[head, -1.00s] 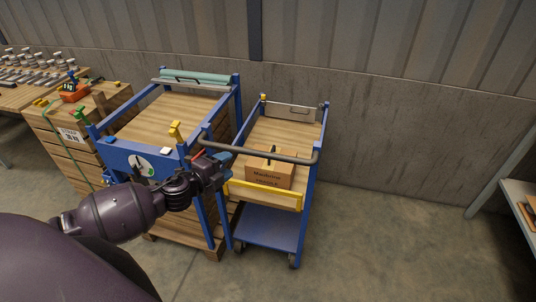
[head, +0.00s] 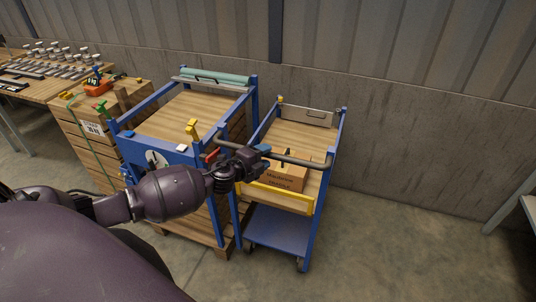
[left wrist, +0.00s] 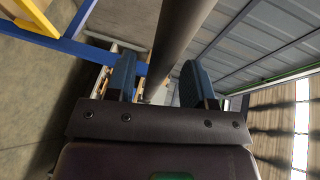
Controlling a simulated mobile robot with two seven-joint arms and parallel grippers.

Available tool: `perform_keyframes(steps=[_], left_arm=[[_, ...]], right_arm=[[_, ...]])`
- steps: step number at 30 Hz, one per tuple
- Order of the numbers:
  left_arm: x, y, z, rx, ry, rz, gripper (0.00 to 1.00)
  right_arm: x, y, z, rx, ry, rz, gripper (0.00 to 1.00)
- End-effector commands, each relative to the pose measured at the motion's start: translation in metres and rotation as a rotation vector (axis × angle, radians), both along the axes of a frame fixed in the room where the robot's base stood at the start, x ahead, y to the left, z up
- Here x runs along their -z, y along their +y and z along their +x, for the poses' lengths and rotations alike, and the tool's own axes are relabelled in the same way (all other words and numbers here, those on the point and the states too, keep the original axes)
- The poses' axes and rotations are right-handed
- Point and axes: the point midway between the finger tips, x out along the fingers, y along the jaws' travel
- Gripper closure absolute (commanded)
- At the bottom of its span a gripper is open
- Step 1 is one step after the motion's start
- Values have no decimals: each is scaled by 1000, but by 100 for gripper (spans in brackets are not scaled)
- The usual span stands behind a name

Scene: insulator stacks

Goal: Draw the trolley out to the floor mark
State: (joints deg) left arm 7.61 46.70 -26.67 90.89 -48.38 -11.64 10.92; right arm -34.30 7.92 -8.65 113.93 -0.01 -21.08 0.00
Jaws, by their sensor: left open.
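The blue trolley (head: 278,229) stands against the concrete wall, beside a blue-framed wooden stand. Its dark grey push handle (head: 304,162) runs across the near side, above a yellow bar (head: 276,197). A cardboard box (head: 290,178) sits on its wooden upper deck. My left gripper (head: 262,158) is at the handle, left of its middle. In the left wrist view the handle (left wrist: 182,35) passes between the two blue fingers of the gripper (left wrist: 158,82), which are apart. My right gripper is out of view. I see no floor mark in these frames.
The blue-framed stand (head: 180,153) is close on the trolley's left, with a strapped wooden crate (head: 85,133) beyond it. A workbench with several small parts is at the far left. A shelf edge (head: 528,207) shows at right. Concrete floor (head: 400,240) between is clear.

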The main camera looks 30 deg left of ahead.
Motion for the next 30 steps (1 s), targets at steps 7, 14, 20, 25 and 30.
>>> perform_keyframes(steps=[7,14,20,25,30], left_arm=[[4,-3,18,-1,0,-1,52],[4,-3,19,-1,1,-1,52],[4,-3,19,-1,0,-1,68],[4,-3,19,-1,0,-1,94],[4,-3,19,-1,0,-1,100]], right_arm=[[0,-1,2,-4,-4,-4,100],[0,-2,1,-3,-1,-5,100],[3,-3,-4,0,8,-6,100],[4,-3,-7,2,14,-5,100],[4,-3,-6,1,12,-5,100]])
